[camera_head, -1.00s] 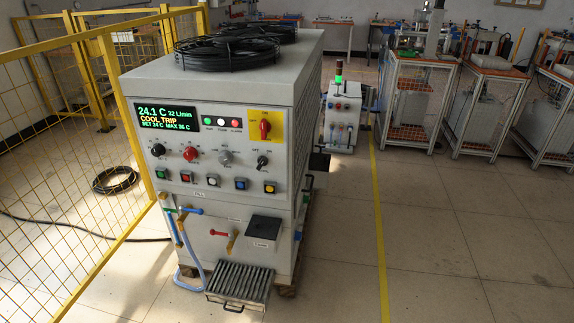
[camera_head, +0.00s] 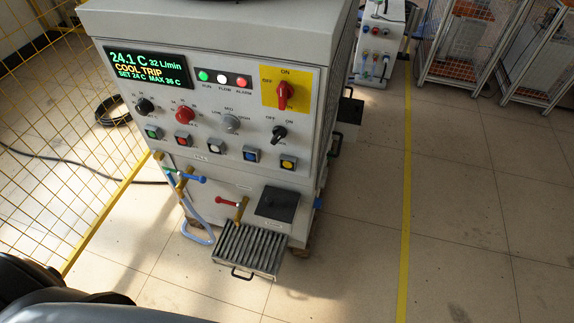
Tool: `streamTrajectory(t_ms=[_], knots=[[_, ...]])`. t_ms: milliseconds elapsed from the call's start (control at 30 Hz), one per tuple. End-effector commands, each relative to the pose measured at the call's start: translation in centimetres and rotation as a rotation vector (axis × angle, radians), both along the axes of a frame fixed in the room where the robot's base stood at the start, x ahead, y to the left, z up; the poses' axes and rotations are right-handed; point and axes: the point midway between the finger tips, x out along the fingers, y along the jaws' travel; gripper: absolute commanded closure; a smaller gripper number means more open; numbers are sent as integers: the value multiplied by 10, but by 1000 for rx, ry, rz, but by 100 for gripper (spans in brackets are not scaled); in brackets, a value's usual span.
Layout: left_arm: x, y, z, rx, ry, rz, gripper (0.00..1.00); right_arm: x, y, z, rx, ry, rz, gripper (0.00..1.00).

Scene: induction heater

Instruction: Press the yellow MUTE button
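Nothing touches the yellow button. A dark, rounded part of my own body shows at the lower left. Neither gripper can be made out in the view.
Above the buttons are knobs, a red switch on a yellow plate (camera_head: 270,88) and a display (camera_head: 146,68) reading COOL TRIP. Valves and a slatted tray (camera_head: 248,250) stick out below. A yellow mesh fence (camera_head: 60,120) stands left.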

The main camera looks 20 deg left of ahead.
Motion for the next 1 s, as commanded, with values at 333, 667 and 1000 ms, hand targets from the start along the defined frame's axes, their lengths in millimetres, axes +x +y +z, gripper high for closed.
streamTrajectory(t_ms=[333, 667, 1000], knots=[[-8, -4, -1, -4, 11, 0, 100, -4, 0, 0, 0, 5, 0, 60], [1, -2, 0, -3, -3, -1, 100, 2, 0, 0, 1, -5, 0, 60], [2, 0, 0, -1, -5, -1, 100, 2, 0, 0, 1, -6, 1, 60]])
